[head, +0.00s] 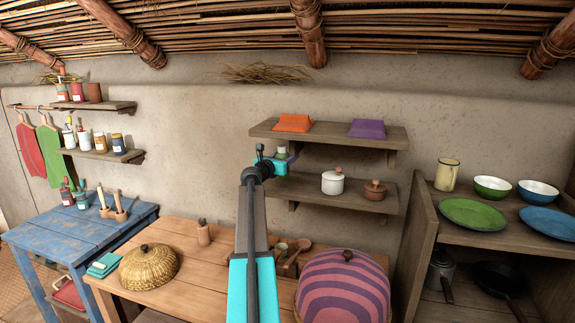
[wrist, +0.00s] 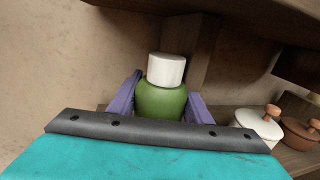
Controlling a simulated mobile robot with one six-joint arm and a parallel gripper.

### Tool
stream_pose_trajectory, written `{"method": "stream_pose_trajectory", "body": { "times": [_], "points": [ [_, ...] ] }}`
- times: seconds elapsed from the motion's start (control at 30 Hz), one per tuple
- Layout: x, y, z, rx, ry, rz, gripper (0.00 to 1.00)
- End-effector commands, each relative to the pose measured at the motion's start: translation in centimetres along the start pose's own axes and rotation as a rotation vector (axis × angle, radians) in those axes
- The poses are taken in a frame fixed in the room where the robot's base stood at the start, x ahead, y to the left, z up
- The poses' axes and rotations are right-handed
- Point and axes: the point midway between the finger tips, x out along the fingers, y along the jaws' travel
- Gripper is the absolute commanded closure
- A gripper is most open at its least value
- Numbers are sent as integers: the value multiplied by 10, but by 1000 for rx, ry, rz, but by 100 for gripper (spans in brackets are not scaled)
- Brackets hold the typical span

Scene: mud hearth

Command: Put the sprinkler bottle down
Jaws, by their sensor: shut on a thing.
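The sprinkler bottle is green with a white cap, and it stands upright between the purple fingers of my gripper (wrist: 160,104). In the wrist view the bottle (wrist: 161,102) shows its cap and upper body; its base is hidden behind my gripper's body. In the head view my gripper (head: 284,156) is at the left end of the lower middle wall shelf (head: 345,191), with the bottle (head: 282,149) small and partly hidden in it. My gripper is shut on the bottle. I cannot tell whether the bottle's base touches the shelf.
A white lidded pot (head: 332,183) and a brown lidded pot (head: 375,190) stand to the right on the same shelf. The upper shelf (head: 345,136) holds an orange tray (head: 293,123) and a purple one (head: 367,128). A wooden table (head: 190,262) with a basket lid lies below.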

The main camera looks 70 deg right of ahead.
Motion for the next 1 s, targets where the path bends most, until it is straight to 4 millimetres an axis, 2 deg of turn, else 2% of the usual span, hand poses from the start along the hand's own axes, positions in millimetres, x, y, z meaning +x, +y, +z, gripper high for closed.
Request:
{"method": "stream_pose_trajectory", "body": {
  "times": [0.43, 0.9, 0.93, 1.0],
  "points": [
    [0, 0, -32, -1, 0, 0, 81],
    [0, 0, -38, 0, 0, 0, 81],
    [0, 0, -37, 0, 0, 0, 52],
    [0, 0, -37, 0, 0, 0, 40]
  ]
}}
